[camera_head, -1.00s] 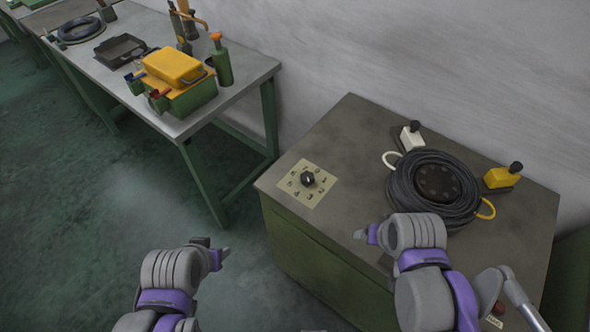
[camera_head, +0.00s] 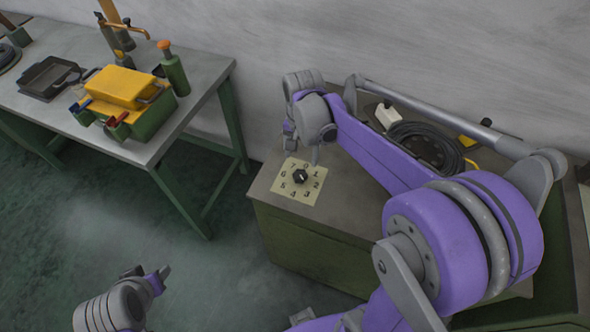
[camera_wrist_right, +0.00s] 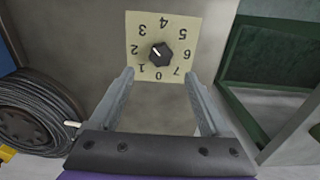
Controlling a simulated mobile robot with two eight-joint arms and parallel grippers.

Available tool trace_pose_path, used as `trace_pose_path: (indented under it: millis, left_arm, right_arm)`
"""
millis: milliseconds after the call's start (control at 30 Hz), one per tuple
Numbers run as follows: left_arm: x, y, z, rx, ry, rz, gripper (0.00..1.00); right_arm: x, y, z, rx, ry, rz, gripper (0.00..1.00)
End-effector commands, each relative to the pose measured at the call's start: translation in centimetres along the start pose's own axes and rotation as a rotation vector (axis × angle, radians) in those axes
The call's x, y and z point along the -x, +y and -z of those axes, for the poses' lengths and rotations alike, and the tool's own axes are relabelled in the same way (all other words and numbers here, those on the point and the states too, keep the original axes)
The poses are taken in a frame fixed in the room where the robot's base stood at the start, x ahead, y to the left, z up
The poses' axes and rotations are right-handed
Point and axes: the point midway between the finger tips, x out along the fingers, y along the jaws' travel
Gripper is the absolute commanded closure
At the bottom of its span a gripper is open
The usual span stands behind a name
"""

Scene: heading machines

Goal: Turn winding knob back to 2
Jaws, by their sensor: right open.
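The winding knob (camera_head: 301,176) is a small black dial on a cream square plate numbered 0 to 7, on the near left corner of the metal cabinet top. It also shows in the right wrist view (camera_wrist_right: 161,54), where its white mark points up-left, roughly between 2 and 3. My right gripper (camera_head: 303,149) is above and just behind the plate. In the wrist view its two fingers (camera_wrist_right: 160,76) are wide apart and empty, with the knob beyond the tips, centred between them. My left gripper (camera_head: 149,274) is low at the left, away from the cabinet; its jaw gap is unclear.
The wall is close behind.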

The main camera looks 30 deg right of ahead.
Motion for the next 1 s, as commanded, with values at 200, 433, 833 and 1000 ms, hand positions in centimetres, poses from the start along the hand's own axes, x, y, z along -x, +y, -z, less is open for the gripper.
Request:
trace_pose_path:
  millis: [200,433,833,1000]
  left_arm:
    - [-0.3,0.0,-0.5,0.0,-0.005,0.0,0.5]
    - [-0.6,0.0,-0.8,0.0,-0.007,0.0,0.5]
    - [-0.6,0.0,-0.8,0.0,-0.008,0.0,0.5]
    - [-0.6,0.0,-0.8,0.0,-0.008,0.0,0.5]
  right_arm:
    - [-4.5,0.0,0.0,0.002,0.0,0.0,0.19]
    - [-7.7,0.0,0.0,0.003,0.001,0.001,0.19]
    - [-8.5,0.0,0.0,0.003,0.001,0.001,0.19]
    - [-8.5,0.0,0.0,0.003,0.001,0.001,0.46]
